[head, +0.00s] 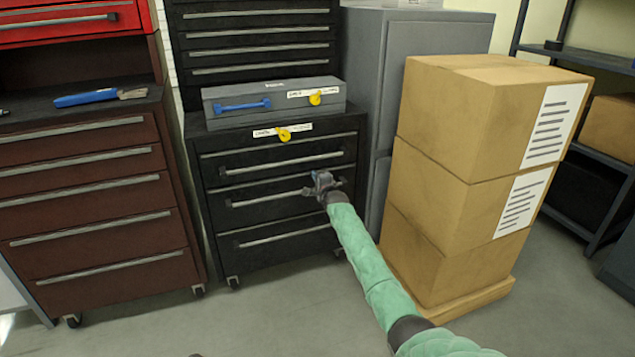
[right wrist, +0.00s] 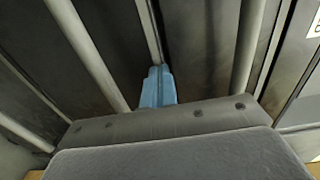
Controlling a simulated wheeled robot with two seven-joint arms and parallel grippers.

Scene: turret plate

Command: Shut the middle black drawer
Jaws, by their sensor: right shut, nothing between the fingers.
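The black lower cabinet (head: 213,215) has three wide drawers with long grey bar handles. The middle black drawer (head: 222,198) looks nearly flush with the ones above and below; I cannot tell whether a small gap is left. My right gripper (head: 318,187) is shut and empty, at the right part of the middle drawer's front, hiding the right end of its handle. In the right wrist view its blue fingertips (right wrist: 157,78) are together near a drawer edge between two handle bars; contact is unclear. My left gripper is not in view.
A grey toolbox (head: 230,118) with a blue handle sits on the cabinet. Stacked cardboard boxes (head: 440,200) stand close to the right of my right arm. A dark red drawer cabinet (head: 90,190) stands at left. The floor (head: 260,310) in front is clear.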

